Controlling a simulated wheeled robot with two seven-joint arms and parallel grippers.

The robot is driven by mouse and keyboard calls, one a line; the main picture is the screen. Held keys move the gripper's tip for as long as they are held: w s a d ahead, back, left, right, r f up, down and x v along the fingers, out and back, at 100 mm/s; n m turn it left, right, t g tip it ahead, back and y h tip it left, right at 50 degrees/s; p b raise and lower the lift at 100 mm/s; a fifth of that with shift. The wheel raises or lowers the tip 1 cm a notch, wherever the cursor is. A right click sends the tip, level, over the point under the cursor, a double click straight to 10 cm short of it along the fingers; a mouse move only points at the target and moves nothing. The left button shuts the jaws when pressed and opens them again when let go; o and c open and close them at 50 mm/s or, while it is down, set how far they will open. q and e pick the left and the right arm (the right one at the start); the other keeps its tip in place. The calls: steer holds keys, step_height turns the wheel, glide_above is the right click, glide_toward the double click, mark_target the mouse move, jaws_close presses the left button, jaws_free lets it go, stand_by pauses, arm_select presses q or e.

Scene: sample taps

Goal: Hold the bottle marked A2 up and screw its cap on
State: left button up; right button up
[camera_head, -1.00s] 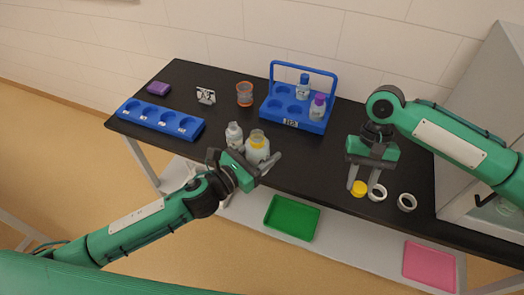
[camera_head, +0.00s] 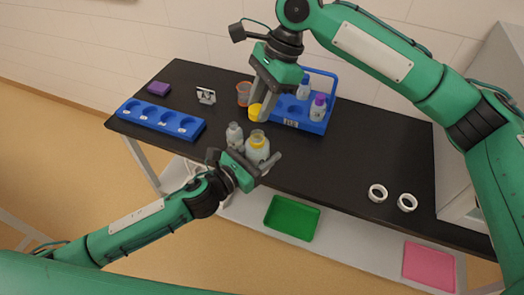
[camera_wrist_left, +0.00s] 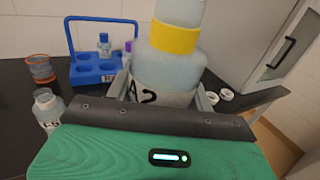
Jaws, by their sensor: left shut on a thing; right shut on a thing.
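The bottle marked A2 (camera_head: 257,152) is whitish with a yellow band. It stands upright in my left gripper (camera_head: 245,158), which is shut on it near the bench's front edge. In the left wrist view the bottle (camera_wrist_left: 165,68) shows the end of its mark, with its top out of frame. My right gripper (camera_head: 262,102) is shut on a yellow cap (camera_head: 255,113) and holds it above and slightly behind the bottle, apart from it. Whether the bottle is clear of the bench is hard to tell.
A smaller open bottle (camera_head: 234,136) stands just left of A2. Behind are a blue carrier (camera_head: 316,127) with capped bottles and an orange-rimmed cup (camera_head: 243,95). A blue holed block (camera_head: 160,119) lies left. Two white rings (camera_head: 377,193) (camera_head: 407,202) lie right; the bench between is clear.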

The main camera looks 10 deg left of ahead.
mark_target(257, 134)
stand_by(0.4)
steer(key=shift+f, duration=2)
steer(key=shift+f, duration=0.85)
steer(key=shift+f, duration=0.5)
steer(key=m, duration=0.2)
steer(key=m+t, duration=0.1)
steer(key=m, duration=0.1)
steer(key=m+t+y, duration=0.1)
steer(key=m, duration=0.1)
steer(key=shift+s+m, duration=0.25)
steer(key=shift+m, duration=0.05)
steer(key=o, duration=0.9)
